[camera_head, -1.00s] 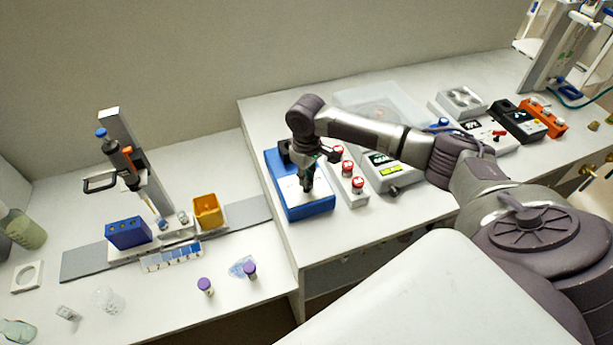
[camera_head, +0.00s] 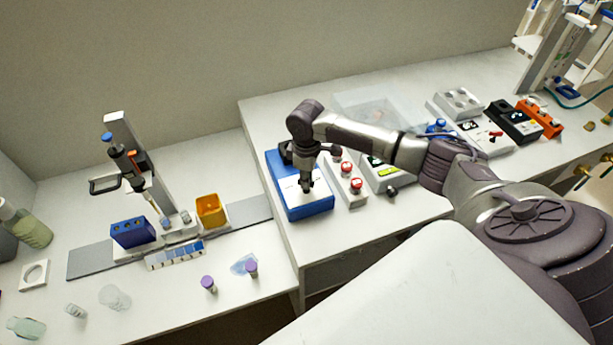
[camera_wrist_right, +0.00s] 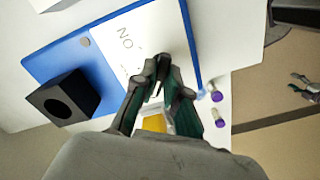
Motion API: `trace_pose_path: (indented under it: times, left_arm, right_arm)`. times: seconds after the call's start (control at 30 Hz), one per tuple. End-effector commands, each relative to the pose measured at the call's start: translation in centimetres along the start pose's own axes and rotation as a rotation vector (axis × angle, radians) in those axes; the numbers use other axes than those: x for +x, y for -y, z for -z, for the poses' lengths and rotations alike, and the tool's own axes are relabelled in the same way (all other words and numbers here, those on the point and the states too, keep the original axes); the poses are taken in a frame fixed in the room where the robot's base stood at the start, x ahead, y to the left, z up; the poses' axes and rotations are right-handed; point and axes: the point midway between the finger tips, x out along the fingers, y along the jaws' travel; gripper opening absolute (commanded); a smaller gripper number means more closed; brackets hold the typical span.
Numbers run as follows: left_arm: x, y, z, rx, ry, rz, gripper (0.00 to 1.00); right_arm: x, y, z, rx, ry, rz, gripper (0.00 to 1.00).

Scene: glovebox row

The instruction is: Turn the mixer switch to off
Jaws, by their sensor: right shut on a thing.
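The mixer (camera_head: 308,211) is a blue box with a white top panel and a black holder, standing on the raised bench at the middle of the head view. It also shows in the wrist view (camera_wrist_right: 60,55), with black lettering on its white panel. My right gripper (camera_head: 306,187) points down onto the panel. In the wrist view its fingertips (camera_wrist_right: 163,66) are close together at the panel, shut on a small dark part that is mostly hidden, apparently the switch. Its exact setting cannot be read. My left gripper is not in view.
A white block with red knobs (camera_head: 356,186) stands close to the mixer's right, then a grey device (camera_head: 376,172) with a green display.

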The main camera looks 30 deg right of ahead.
Motion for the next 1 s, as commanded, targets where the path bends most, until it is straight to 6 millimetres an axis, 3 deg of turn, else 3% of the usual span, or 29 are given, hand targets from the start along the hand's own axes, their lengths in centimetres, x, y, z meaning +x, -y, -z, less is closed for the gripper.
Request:
trace_pose_path:
  times: [0.53, 0.57, 0.7, 1.0]
  left_arm:
    - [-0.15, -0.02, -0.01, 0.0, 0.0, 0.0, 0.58]
    - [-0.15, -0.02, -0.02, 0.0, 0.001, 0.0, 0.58]
    - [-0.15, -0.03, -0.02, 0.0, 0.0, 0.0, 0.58]
    - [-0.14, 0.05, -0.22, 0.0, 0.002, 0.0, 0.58]
  right_arm:
    - [-0.19, -0.13, 0.14, -0.035, -0.005, -0.004, 0.0]
    - [-0.19, -0.13, 0.14, -0.035, -0.005, -0.004, 0.16]
    - [-0.14, -0.1, 0.1, -0.034, -0.003, -0.003, 0.38]
    - [-0.17, -0.05, 0.05, -0.033, -0.002, -0.002, 0.38]
